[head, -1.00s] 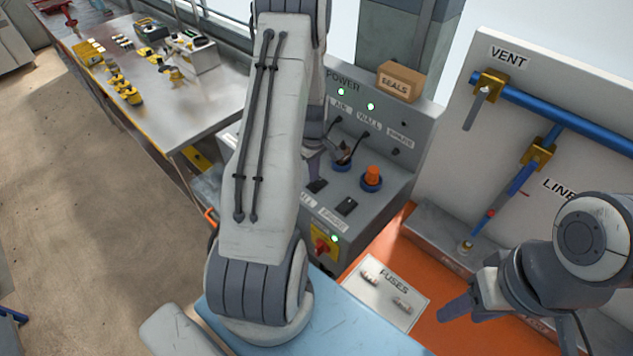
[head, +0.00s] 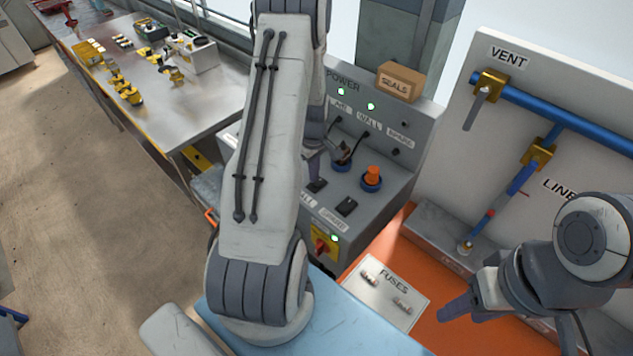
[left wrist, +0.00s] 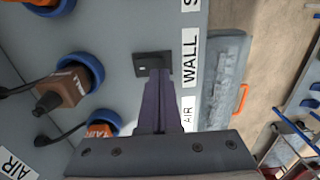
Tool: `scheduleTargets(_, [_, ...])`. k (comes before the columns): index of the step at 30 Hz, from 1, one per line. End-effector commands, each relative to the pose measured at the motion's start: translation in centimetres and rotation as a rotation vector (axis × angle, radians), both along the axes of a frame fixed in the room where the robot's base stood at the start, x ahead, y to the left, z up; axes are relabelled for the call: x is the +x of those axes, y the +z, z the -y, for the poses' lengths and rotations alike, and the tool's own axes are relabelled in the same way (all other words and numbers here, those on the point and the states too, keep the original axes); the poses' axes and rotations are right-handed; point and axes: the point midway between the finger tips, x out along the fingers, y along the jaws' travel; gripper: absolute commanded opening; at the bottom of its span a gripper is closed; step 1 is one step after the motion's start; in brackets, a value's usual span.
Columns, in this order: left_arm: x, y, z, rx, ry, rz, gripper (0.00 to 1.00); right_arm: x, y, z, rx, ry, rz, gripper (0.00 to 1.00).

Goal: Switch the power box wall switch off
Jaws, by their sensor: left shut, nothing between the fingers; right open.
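The grey power box (head: 395,190) stands in the middle of the head view. Its wall switch (head: 317,186) is a small dark rocker above a partly hidden label ending in "LL". In the left wrist view the wall switch (left wrist: 151,64) lies beside the WALL label (left wrist: 190,58). My left gripper (left wrist: 157,76) is shut and empty, its tips at the switch's edge; I cannot tell whether they touch it. The fingers cover part of the switch, and its position is unclear. In the head view my left arm partly hides the box. My right gripper (head: 460,292) is open and empty.
The spare switch (head: 346,206) is close by, with an orange plug (head: 372,174) behind it. A red knob (head: 321,247) is on the front. The fuses plate (head: 375,305) lies before the box.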

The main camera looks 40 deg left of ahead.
Motion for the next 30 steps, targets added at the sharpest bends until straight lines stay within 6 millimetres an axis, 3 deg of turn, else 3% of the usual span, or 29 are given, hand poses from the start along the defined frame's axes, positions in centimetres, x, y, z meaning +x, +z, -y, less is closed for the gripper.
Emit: scheduleTargets(30, [0.0, -1.5, 0.0, 0.0, 0.0, 0.0, 0.0, 0.0, -1.1, 0.0, 0.0, 0.0, 0.0, 0.5])
